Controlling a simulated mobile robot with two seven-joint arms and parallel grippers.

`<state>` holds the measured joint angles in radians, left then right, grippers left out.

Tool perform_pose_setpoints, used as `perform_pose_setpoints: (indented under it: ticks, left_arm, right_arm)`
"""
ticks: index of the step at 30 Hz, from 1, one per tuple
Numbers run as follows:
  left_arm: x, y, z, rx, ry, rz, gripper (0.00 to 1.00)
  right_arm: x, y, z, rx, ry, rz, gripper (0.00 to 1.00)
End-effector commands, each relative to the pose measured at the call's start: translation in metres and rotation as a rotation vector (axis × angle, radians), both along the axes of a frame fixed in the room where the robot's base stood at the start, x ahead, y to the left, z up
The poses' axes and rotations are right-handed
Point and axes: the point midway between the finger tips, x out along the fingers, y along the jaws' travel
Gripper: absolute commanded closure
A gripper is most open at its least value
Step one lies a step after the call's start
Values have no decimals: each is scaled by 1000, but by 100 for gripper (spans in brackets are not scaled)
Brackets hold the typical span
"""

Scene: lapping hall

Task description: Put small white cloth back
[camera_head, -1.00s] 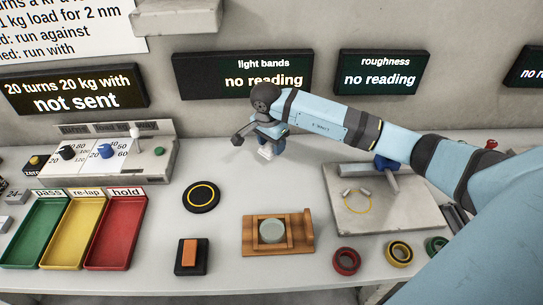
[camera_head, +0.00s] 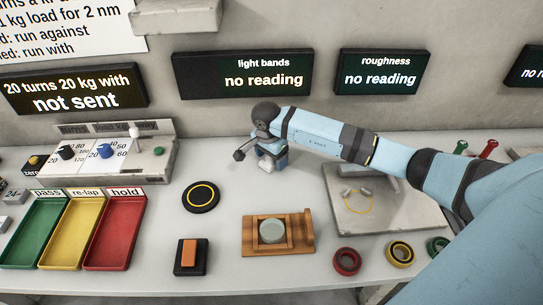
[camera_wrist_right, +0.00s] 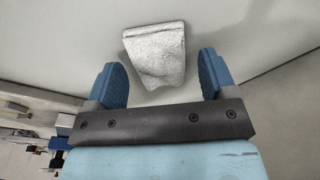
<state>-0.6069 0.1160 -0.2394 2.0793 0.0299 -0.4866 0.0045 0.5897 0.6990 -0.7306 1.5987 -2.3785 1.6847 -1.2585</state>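The small white cloth (camera_wrist_right: 155,52) looks folded in the right wrist view, just beyond and between my right fingertips. A gap shows between it and each blue finger. In the head view a small white patch of the cloth (camera_head: 266,166) shows under my right gripper (camera_head: 270,157), at the back of the bench near the wall. My right gripper (camera_wrist_right: 162,78) is open, its fingers standing on either side of the cloth's near end. Most of the cloth is hidden by the gripper in the head view. My left gripper is not in view.
A black disc with a yellow ring (camera_head: 201,196) and a wooden holder with a pale disc (camera_head: 250,240) lie in front. A control box (camera_head: 150,165) and coloured trays (camera_head: 112,238) stand left. A grey plate (camera_head: 410,215) lies under my right arm. Bare bench surrounds the gripper.

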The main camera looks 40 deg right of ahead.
Motion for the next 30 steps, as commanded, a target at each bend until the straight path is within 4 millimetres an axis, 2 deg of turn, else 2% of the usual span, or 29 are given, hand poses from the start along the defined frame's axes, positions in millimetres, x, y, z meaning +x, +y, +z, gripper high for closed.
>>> perform_pose_setpoints:
  ticks: [7,11,14,24,30]
  left_arm:
    - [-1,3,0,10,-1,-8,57]
    - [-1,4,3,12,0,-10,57]
    - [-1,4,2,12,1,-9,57]
    - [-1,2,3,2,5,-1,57]
    - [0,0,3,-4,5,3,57]
  right_arm:
    - [0,0,1,0,0,0,22]
    - [0,0,8,-1,-2,1,22]
    - [1,2,24,-1,-4,1,22]
    - [-2,11,95,-1,-3,2,22]
    - [-3,14,118,-1,-1,1,22]
